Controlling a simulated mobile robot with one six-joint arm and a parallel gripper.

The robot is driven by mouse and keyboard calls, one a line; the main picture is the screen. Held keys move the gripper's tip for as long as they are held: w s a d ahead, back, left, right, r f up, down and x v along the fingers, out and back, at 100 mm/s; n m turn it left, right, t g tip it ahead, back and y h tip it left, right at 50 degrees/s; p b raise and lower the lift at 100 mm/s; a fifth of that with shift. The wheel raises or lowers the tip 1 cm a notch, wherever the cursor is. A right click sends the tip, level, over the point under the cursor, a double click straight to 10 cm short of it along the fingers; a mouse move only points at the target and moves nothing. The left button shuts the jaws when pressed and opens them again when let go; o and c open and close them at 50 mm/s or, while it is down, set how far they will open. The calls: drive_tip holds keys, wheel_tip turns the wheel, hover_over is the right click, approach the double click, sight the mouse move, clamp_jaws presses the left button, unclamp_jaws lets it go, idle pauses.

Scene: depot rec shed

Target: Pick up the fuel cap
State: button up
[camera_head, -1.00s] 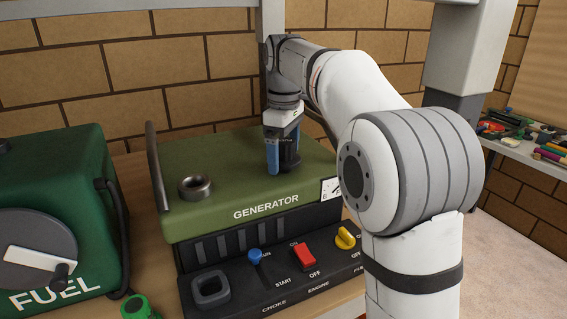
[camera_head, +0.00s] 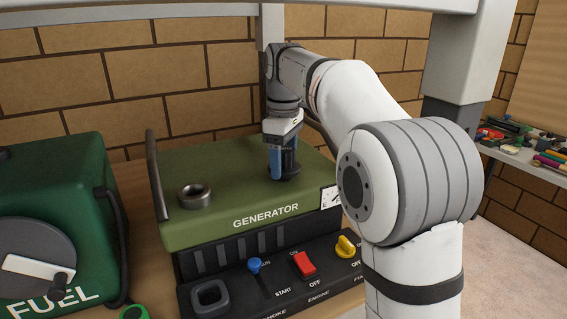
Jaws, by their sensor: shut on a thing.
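My gripper (camera_head: 283,166) points down over the right rear part of the generator's green top. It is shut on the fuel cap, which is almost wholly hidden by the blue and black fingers. I cannot tell whether the cap touches the top. The generator (camera_head: 240,182) has an open metal filler neck (camera_head: 195,196) at its left, well apart from my gripper.
A green fuel can (camera_head: 60,195) stands left of the generator. The front panel carries a blue knob (camera_head: 254,265), a red switch (camera_head: 304,265) and a yellow knob (camera_head: 345,246). A side table (camera_head: 520,152) at right holds several tools. A brick wall stands behind.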

sight(284, 148)
drive_tip(key=shift+r, duration=0.65)
wheel_tip(284, 148, up, 2)
drive_tip(key=shift+r, duration=0.1)
drive_tip(key=s+d+b, duration=0.1)
drive_tip(key=s+d, duration=0.2)
drive_tip(key=s, duration=0.5)
drive_tip(key=s+d+b, duration=0.2)
drive_tip(key=s+d, duration=0.2)
drive_tip(key=s, duration=0.4)
drive_tip(key=shift+s, duration=0.35)
